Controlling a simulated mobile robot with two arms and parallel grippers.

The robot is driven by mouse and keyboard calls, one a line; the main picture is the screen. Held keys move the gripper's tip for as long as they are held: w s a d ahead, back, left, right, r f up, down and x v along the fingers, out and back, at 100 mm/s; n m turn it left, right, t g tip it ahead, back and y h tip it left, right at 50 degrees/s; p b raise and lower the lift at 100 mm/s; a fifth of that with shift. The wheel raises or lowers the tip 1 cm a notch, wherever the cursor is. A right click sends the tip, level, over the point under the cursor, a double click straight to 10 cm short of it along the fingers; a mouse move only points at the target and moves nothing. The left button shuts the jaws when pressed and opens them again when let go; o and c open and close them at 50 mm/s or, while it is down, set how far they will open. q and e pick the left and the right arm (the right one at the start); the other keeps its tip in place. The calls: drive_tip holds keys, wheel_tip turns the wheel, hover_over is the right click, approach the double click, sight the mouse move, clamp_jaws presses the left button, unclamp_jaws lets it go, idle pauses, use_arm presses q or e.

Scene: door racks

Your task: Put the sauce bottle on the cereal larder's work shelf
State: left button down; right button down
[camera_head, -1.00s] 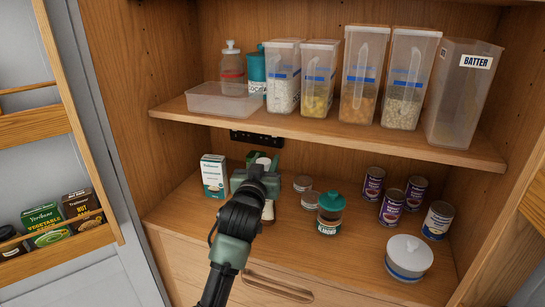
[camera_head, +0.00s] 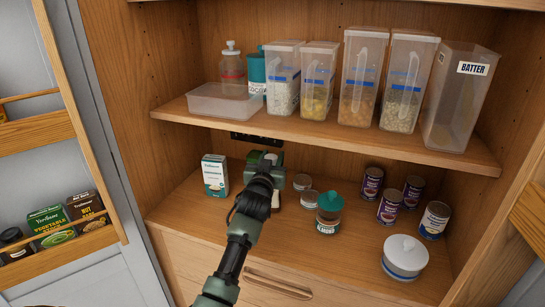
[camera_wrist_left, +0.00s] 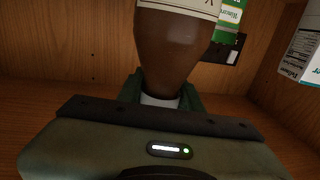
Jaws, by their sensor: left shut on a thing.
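My left gripper (camera_head: 266,168) is shut on the sauce bottle, over the back left of the lower work shelf (camera_head: 180,217) of the larder. In the left wrist view the sauce bottle (camera_wrist_left: 172,55) is brown, with a pale label and a narrow neck between my fingers. In the head view the gripper and wrist hide most of the bottle; a pale bit of it (camera_head: 276,200) shows below the gripper. I cannot tell whether its base touches the shelf. My right gripper is not in view.
A white-and-green carton (camera_head: 215,175) stands just left of the gripper. Small tins (camera_head: 302,182) and a teal-lidded jar (camera_head: 329,213) stand to the right, then several purple cans (camera_head: 389,207) and a white lidded pot (camera_head: 404,258). An upper shelf (camera_head: 330,136) with clear containers overhangs. The shelf's front left is bare.

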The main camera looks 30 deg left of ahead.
use_arm(q)
drive_tip(key=c, duration=0.9)
unclamp_jaws()
drive_tip(key=shift+f, duration=0.1)
drive_tip(key=shift+c, duration=0.2)
drive_tip(key=b+v, duration=0.2)
drive_tip(key=v, duration=1)
